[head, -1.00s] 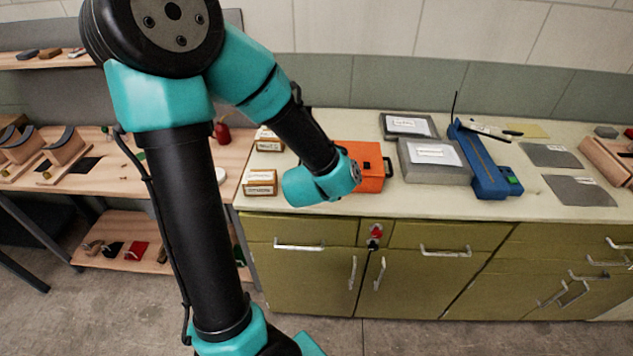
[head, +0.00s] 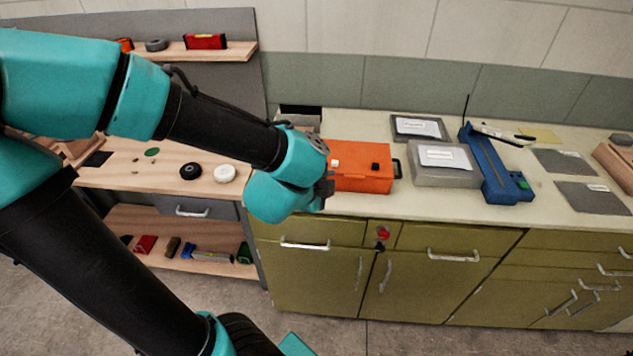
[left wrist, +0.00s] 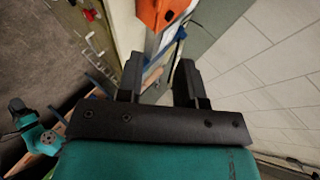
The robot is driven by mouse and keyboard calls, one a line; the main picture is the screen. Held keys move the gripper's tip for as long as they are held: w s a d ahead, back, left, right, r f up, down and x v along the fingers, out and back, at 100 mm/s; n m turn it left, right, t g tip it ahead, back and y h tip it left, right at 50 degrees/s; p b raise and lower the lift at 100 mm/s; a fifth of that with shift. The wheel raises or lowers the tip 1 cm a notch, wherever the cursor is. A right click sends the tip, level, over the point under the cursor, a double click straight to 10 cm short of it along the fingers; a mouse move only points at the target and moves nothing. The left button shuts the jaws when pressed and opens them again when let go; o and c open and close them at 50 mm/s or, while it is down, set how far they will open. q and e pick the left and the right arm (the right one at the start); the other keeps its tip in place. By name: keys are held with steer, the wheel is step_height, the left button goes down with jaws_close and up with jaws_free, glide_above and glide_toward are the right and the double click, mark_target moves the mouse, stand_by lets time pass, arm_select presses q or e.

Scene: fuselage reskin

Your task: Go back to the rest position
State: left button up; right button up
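My left arm comes in from the left in the head view. Its gripper (head: 326,188) is at the front left corner of the orange case (head: 362,167), partly hidden behind the teal wrist. In the left wrist view the two black fingers (left wrist: 160,68) stand apart with nothing between them. The orange case (left wrist: 160,12) shows beyond the fingertips there; I cannot tell the exact gap. A small teal and black arm (left wrist: 38,135), which looks like my right one, shows at the left of that view. Its dark end is too small to read.
The counter (head: 440,208) holds a grey box (head: 440,175), a labelled plate (head: 418,127), a blue tool (head: 485,165) and grey sheets (head: 562,160). A wooden bench (head: 125,178) with a black roll (head: 190,171) and white roll (head: 224,173) stands left. The floor in front is clear.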

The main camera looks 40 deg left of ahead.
arm_select(q)
steer(key=shift+s+r, duration=0.15)
steer(key=shift+s, duration=0.05)
stand_by(0.5)
steer(key=w+d+f+n+g+h, duration=0.1)
steer(key=w+d+f+n+g, duration=0.2)
steer(key=f, duration=0.7)
steer(key=w+d+f+n+g+h, duration=0.15)
steer(key=f+n, duration=0.25)
steer(key=f, duration=0.6)
steer(key=s+d+f+n+g+h, duration=0.1)
steer(key=d+f+n+g, duration=0.1)
steer(key=f, duration=0.4)
steer(key=s+d+f+n+g, duration=0.2)
steer(key=f+n, duration=0.1)
steer(key=f, duration=0.3)
steer(key=s+d+f+n+g+h, duration=0.1)
steer(key=s+f+n+g, duration=0.1)
steer(key=f, duration=0.5)
steer(key=shift+d+n+h, duration=0.35)
steer(key=shift+d+n, duration=0.05)
steer(key=shift+n, duration=0.1)
steer(key=shift+s+f, duration=0.1)
